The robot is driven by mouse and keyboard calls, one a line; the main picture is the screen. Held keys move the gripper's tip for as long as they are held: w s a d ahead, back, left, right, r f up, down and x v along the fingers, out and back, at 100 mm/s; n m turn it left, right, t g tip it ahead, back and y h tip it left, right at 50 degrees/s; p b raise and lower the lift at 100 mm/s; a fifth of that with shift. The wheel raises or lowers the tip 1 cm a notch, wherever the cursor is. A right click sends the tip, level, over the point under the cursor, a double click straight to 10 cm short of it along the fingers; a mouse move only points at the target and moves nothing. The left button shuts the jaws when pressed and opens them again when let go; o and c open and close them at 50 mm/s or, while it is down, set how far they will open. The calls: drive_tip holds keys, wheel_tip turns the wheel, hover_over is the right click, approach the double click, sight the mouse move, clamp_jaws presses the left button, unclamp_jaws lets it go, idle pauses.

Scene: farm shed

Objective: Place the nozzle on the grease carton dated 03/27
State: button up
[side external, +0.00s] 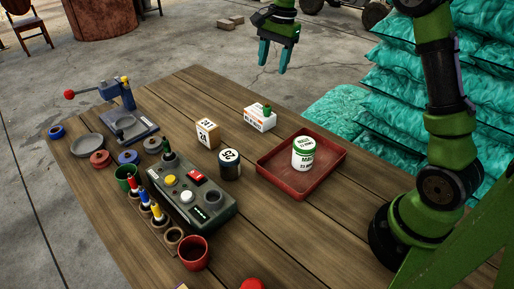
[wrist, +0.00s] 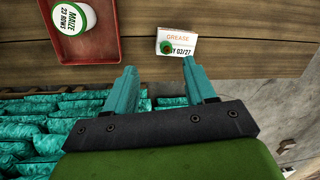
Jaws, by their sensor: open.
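The white grease carton (side external: 257,120) lies on the wooden table left of the red tray. In the wrist view the carton (wrist: 179,38) shows "GREASE" and "03/27". A small green piece (side external: 266,111), which looks like the nozzle, rests on the carton's top; it also shows in the wrist view (wrist: 167,47), covering part of the date line. My gripper (side external: 273,69) is open and empty, in the air above and behind the carton. In the wrist view my gripper (wrist: 158,64) has its teal fingers apart, with the carton just beyond their tips.
The red tray (side external: 282,187) holds a white and green maize tin (side external: 302,154). A control box (side external: 194,190), cups and a blue press (side external: 125,95) fill the left side. Teal sacks are stacked behind.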

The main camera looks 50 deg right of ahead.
drive_tip(key=s+a+r+n+t, duration=0.2)
drive_tip(key=s+a+r+n, duration=0.15)
drive_tip(key=s, duration=0.25)
drive_tip(key=s+a+r+n+t, duration=0.1)
drive_tip(key=s+a+r+n, duration=0.25)
drive_tip(key=s, duration=0.35)
drive_tip(key=s+a+f+n+t, duration=0.1)
drive_tip(key=s+a+f+n, duration=0.1)
drive_tip(key=s, duration=0.3)
drive_tip(key=s+a+f+n+t, duration=0.1)
drive_tip(key=s+f+n+t, duration=0.1)
drive_tip(key=s, duration=0.4)
drive_tip(key=shift+a+f+n+y, duration=0.3)
drive_tip(key=shift+a+y, duration=0.1)
